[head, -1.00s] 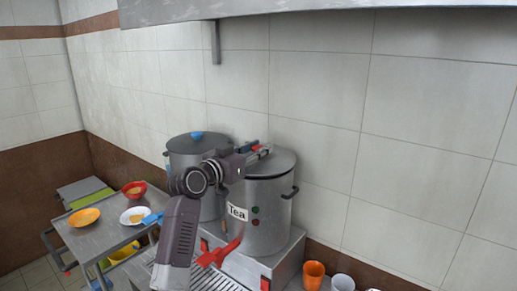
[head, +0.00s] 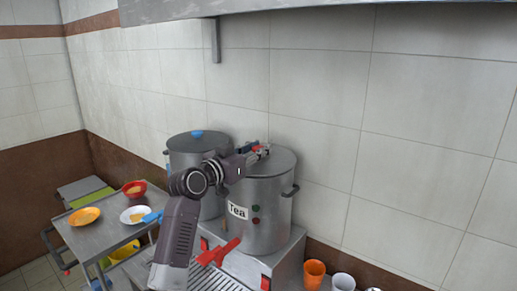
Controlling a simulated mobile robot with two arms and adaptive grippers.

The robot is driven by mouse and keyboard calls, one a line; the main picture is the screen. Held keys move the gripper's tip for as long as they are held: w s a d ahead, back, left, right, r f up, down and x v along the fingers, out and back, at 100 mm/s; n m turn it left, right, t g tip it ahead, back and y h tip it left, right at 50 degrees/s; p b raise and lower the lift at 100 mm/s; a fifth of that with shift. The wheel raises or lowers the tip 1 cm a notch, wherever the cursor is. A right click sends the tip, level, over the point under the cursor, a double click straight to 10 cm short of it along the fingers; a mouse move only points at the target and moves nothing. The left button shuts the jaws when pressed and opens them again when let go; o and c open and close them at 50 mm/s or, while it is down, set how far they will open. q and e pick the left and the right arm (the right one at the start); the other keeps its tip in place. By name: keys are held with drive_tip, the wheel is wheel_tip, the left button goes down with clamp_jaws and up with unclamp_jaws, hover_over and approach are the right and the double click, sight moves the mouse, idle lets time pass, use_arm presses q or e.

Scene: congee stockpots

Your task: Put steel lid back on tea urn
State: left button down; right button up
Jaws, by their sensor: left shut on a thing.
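The tea urn (head: 272,220) is a grey steel pot with a white "Tea" label, standing on the steel stand at the centre. The steel lid (head: 281,161) is over the urn's mouth and looks level with the rim; I cannot tell whether it is fully seated. My left gripper (head: 264,151) is at the top of the lid, shut on it near its middle. The gripper's fingers hide the lid's handle. My right gripper is not in view.
A second pot (head: 194,150) with a blue knob stands left of the urn. An orange cup (head: 314,273) and a white cup (head: 343,282) are at lower right. A side table (head: 101,238) with bowls stands left. The tiled wall is close behind.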

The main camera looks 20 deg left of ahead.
use_arm(q)
drive_tip(key=shift+f, duration=0.1)
idle(0.3)
drive_tip(key=c, duration=0.9)
unclamp_jaws()
drive_tip(key=shift+c, duration=0.2)
drive_tip(key=shift+r+p, duration=2.2)
drive_tip(key=shift+r, duration=0.8)
